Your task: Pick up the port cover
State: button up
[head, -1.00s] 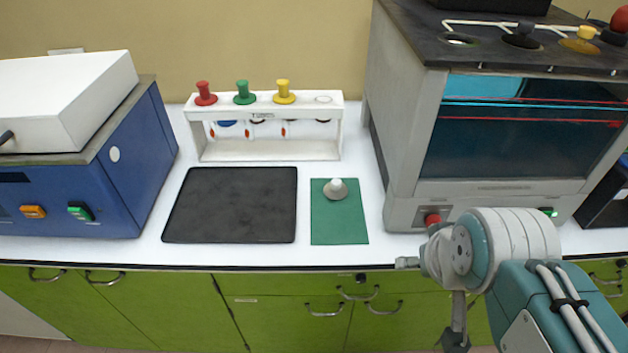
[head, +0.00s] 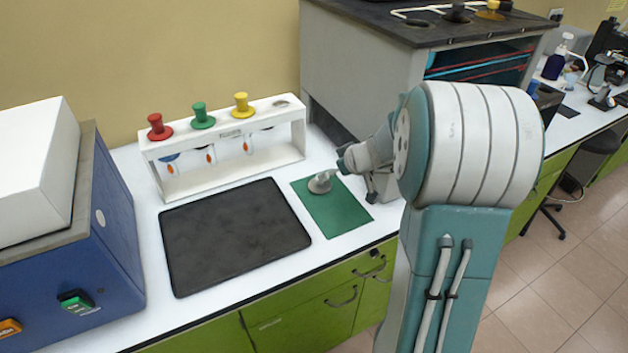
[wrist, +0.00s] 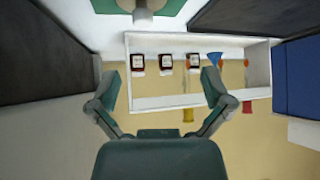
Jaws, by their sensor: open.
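The port cover appears to be the small grey knobbed piece (head: 320,184) on the green mat (head: 345,212) in the head view. A grey knobbed piece, likely the same one, shows at the top edge of the wrist view (wrist: 143,10), cut off by the frame. My gripper (wrist: 157,78) is open and empty, its two fingers spread apart in the wrist view. In the head view my wrist is beside the mat, just right of the cover, with the fingers hardly visible. I cannot tell the exact gap to the cover.
A white rack (head: 170,186) with red, green and yellow stoppers stands behind a black mat (head: 235,240). A blue machine (head: 95,235) is on the left. A large grey machine (head: 345,65) stands close behind my wrist. The black mat is bare.

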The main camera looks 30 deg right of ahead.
aim_at(317, 179)
jog(key=x, duration=0.2)
jog(key=d+x, duration=0.1)
jog(key=x, duration=0.3)
jog(key=shift+w+d+f, duration=0.15)
jog(key=shift+w+f, duration=0.05)
jog(key=shift+f, duration=0.35)
jog(key=x, duration=0.2)
jog(key=d+x, duration=0.1)
jog(key=x, duration=0.2)
jog(key=shift+w+f, duration=0.1)
jog(key=shift+f, duration=0.05)
jog(key=shift+a, duration=0.25)
jog(key=shift+c, duration=0.3)
jog(key=c, duration=0.5)
grip_shut()
jog(key=shift+d, duration=0.1)
